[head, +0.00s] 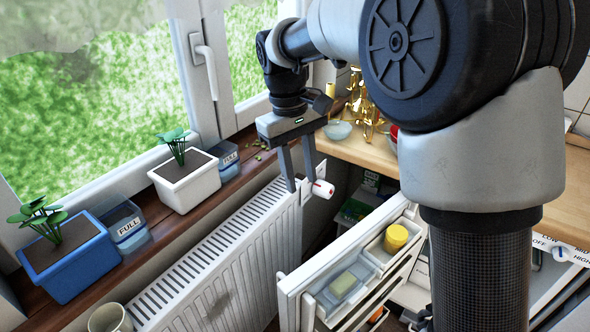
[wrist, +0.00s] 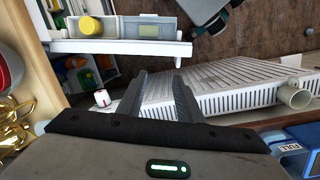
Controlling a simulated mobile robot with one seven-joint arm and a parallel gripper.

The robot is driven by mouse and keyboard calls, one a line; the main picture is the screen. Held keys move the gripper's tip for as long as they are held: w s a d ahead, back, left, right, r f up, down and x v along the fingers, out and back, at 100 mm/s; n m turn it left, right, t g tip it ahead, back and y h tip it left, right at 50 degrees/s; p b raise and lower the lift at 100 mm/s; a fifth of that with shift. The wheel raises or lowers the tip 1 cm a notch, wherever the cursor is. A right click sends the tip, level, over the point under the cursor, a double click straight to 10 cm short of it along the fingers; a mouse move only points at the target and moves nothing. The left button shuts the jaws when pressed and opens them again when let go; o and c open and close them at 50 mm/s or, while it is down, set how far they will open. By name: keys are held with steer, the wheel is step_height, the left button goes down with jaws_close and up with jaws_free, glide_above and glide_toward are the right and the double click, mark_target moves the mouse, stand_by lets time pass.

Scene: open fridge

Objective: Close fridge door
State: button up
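The white fridge door (head: 290,286) stands open at the lower middle of the head view. Its inner shelves hold a yellow jar (head: 396,237) and a small tub with a yellow-green block (head: 343,284). In the wrist view the door (wrist: 120,47) crosses the top, beyond my fingertips. My gripper (head: 300,188) is open, its two fingers apart with nothing between them. It points down above the radiator's end, behind the door in the head view, and looks apart from it. My gripper also shows in the wrist view (wrist: 160,78). My arm hides part of the fridge.
A white radiator (head: 215,262) runs under the windowsill, with a red-and-white valve (head: 322,188) close by my fingers. The sill holds a blue planter (head: 68,258) and a white planter (head: 186,182). A wooden counter (head: 350,150) with golden items is behind my gripper.

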steer(key=w+a+f+n+g+h+b, duration=0.1)
steer(key=a+f, duration=0.2)
steer(key=f, duration=0.2)
steer(key=w+a+f+n+b, duration=0.1)
steer(key=w+a+f, duration=0.15)
steer(key=f, duration=0.35)
steer(key=n+g+h+b, duration=0.1)
steer(key=n+b, duration=0.1)
steer(key=b, duration=0.1)
glide_toward(278, 278)
steer(key=b+x, duration=0.1)
steer(key=x, duration=0.3)
steer(key=w+b+x, duration=0.1)
steer(key=x, duration=0.2)
steer(key=b+x, duration=0.1)
steer(key=x, duration=0.3)
steer(key=shift+w+a+f, duration=0.2)
steer(key=shift+a+f, duration=0.05)
steer(key=shift+f, duration=0.35)
jaws_close()
